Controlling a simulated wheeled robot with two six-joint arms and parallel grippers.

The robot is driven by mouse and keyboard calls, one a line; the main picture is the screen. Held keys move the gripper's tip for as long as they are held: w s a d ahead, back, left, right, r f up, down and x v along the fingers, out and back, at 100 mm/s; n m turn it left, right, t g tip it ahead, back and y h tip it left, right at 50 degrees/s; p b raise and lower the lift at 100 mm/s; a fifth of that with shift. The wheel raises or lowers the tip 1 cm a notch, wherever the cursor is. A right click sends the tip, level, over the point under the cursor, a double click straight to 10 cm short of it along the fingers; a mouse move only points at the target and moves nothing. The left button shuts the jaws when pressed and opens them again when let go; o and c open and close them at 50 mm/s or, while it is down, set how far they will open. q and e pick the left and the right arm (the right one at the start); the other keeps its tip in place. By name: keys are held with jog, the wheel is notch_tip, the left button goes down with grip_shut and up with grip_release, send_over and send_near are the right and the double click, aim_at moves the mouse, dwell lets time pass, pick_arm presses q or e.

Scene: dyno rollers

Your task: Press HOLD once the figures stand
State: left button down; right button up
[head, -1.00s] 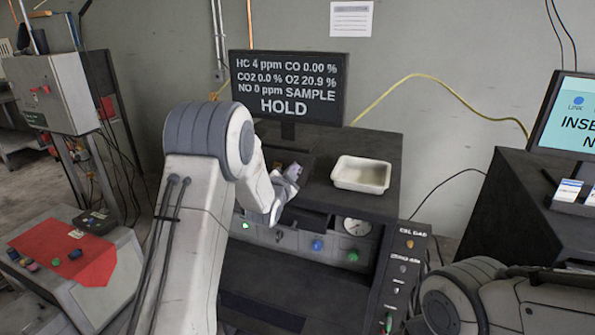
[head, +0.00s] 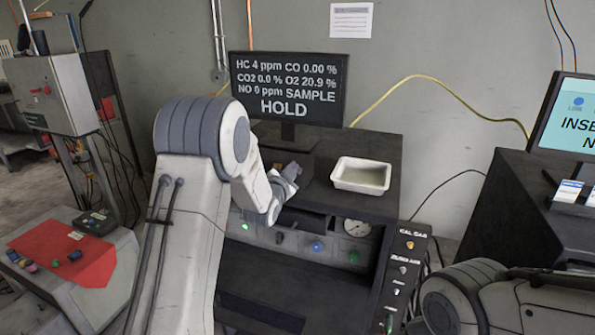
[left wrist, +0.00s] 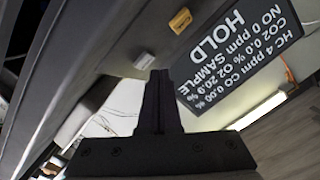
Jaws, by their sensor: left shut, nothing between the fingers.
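The monitor (head: 288,88) reads HC 4 ppm, CO 0.00 %, CO2 0.0 %, O2 20.9 %, NO 0 ppm, SAMPLE, with HOLD in large letters below. It also shows upside down in the left wrist view (left wrist: 235,50). My left gripper (head: 289,176) is over the dark cabinet, below the monitor, partly hidden by its own wrist. In the left wrist view its fingers (left wrist: 160,85) are together and empty. The cabinet front carries a green button (head: 244,226), a dark knob (head: 280,238), a blue button (head: 317,246) and another green button (head: 353,255). No HOLD label is readable on these.
A white tray (head: 361,175) sits on the cabinet top, right of my left gripper. A gauge (head: 356,228) and a CAL GAS panel (head: 403,270) are on the front. A red-topped console (head: 65,252) stands at left, another screen (head: 570,115) at right. My right arm is at lower right.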

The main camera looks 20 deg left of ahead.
pick_arm(q)
jog(key=s+r, duration=0.1)
jog(key=r, duration=0.1)
jog(key=s+r+p, duration=0.1)
jog(key=s+r, duration=0.1)
jog(key=shift+s, duration=0.1)
dwell(0.3)
jog(key=shift+f, duration=0.1)
dwell(0.5)
jog(key=s+d+f+g+h, duration=0.2)
jog(key=s+d+f+g, duration=0.15)
jog(key=s+d, duration=0.45)
jog(key=s+d+f+g+h, duration=0.1)
jog(key=s+d+f+g, duration=0.2)
jog(key=s+d+g, duration=0.5)
jog(key=s+d+f+g, duration=0.1)
jog(key=s+d+g, duration=0.1)
jog(key=s, duration=1.2)
jog(key=s+d+f+g+y+b, duration=0.1)
jog(key=s+d+f+g, duration=0.1)
jog(key=s, duration=1.1)
jog(key=shift+s+d+f+n+g, duration=0.15)
jog(key=shift+s+d+n+g, duration=0.2)
jog(key=shift+g, duration=0.5)
